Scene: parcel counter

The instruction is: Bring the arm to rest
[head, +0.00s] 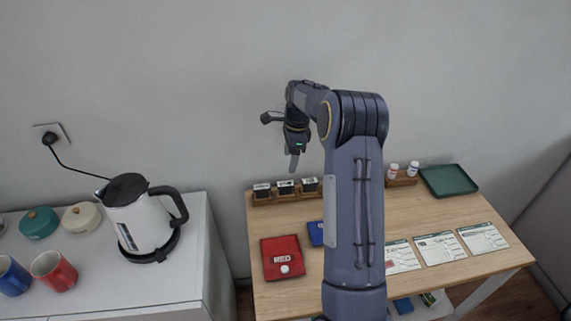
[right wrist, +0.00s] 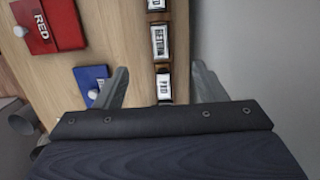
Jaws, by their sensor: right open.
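My right arm rises in the middle of the head view and bends at the elbow. Its gripper (head: 294,163) hangs above the back of the wooden table (head: 330,209), near the wall. In the right wrist view the two fingers of the gripper (right wrist: 162,88) are spread apart with nothing between them. Below them lies a wooden rack of labelled stamps (right wrist: 160,42), which also stands at the table's back edge in the head view (head: 286,188). My left gripper is in neither view.
A red pouch (head: 283,258) and a blue one (head: 316,233), partly hidden by my arm, lie on the table. Printed cards (head: 440,248), small bottles (head: 412,169) and a green tray (head: 448,180) are at right. A kettle (head: 140,222) and mugs (head: 54,271) stand on the left cabinet.

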